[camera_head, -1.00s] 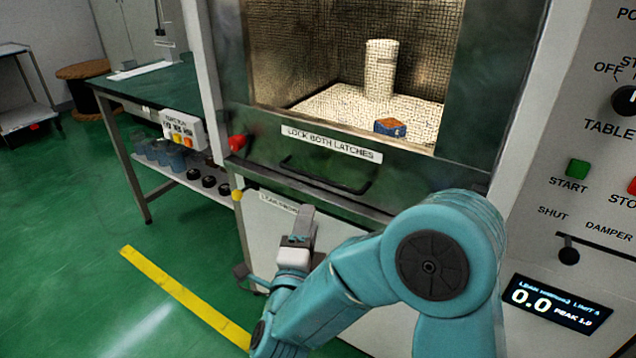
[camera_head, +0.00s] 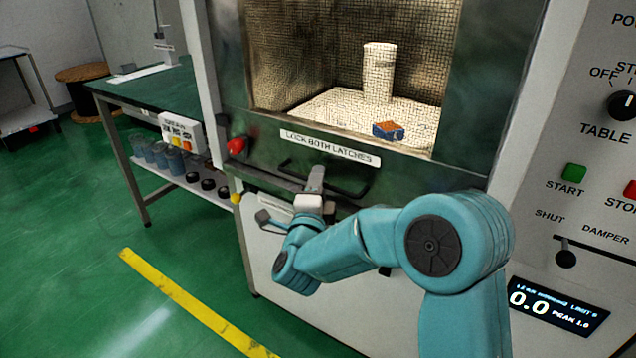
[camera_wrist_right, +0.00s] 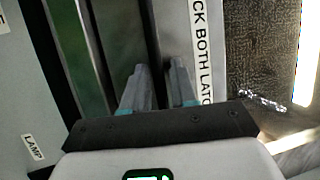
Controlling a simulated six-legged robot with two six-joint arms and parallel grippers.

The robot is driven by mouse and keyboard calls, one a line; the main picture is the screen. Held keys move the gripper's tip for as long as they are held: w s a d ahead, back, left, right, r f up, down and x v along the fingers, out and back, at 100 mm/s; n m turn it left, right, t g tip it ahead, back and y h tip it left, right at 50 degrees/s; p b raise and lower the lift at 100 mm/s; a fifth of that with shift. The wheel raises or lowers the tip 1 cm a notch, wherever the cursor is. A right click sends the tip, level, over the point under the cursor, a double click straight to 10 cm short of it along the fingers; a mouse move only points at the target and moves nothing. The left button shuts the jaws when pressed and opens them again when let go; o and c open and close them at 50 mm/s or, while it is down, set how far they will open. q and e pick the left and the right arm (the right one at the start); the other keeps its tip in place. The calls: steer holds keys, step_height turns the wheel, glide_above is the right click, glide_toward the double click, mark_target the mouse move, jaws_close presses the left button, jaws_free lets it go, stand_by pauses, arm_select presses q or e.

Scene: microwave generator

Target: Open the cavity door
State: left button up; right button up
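The cavity door (camera_head: 265,135) is a dark green frame around a mesh window and looks closed. Its dark bar handle (camera_head: 350,190) runs along the lower rail, below the label "LOCK BOTH LATCHES" (camera_head: 330,147). My right gripper (camera_head: 317,176) is at the left part of this handle, partly covering it. In the right wrist view the two grey fingers (camera_wrist_right: 158,85) are apart, with a dark strip showing between them, left of the label. Whether they touch the handle I cannot tell. A red knob (camera_head: 236,145) sits at the door's left edge. My left gripper is not in view.
Behind the window stand a pale cylinder (camera_head: 379,75) and a small blue-orange block (camera_head: 388,131). The control panel with a green START button (camera_head: 573,172) is at right. A green-topped bench (camera_head: 150,85) stands left.

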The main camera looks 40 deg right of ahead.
jaws_close()
steer(key=p, duration=0.9)
glide_toward(324, 62)
steer(key=x, duration=0.4)
steer(key=shift+w, duration=0.1)
step_height(324, 62, up, 22)
steer(key=p, duration=1.3)
steer(key=shift+r, duration=0.1)
steer(key=shift+o, duration=1.8)
jaws_free()
